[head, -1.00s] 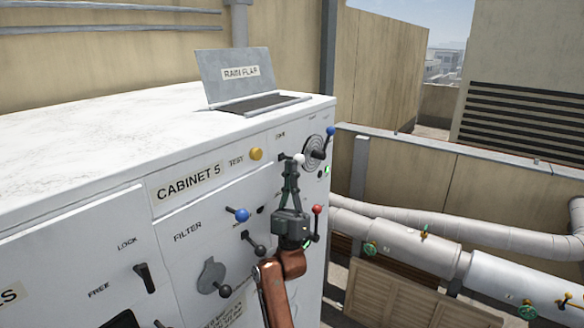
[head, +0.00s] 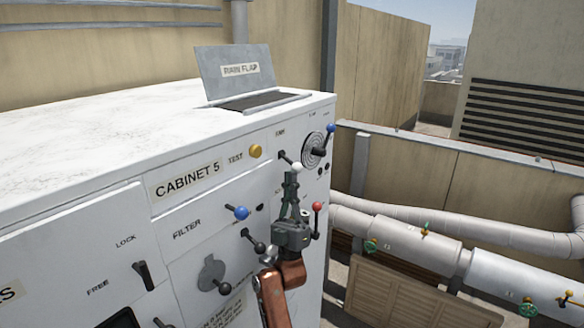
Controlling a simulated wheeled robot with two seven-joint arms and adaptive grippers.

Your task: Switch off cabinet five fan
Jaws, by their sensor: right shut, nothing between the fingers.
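The white cabinet front carries the label CABINET 5 (head: 188,181). Near its upper right, under a small label that seems to read FAN, is a lever with a white knob (head: 297,167). The lever slants down and right from its dark pivot (head: 283,155). My right gripper (head: 291,174) is shut and empty, its fingertips just below and left of the white knob. I cannot tell whether they touch it. The gripper hides part of the panel below. My left gripper is not in view.
Close by are a red-knobbed lever (head: 318,206), a blue-knobbed lever (head: 330,128) by a round dial, another blue knob (head: 241,213), a yellow button (head: 256,151) and a black-knobbed lever (head: 259,247). An open rain flap (head: 238,72) stands on top. Pipes (head: 420,241) run at right.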

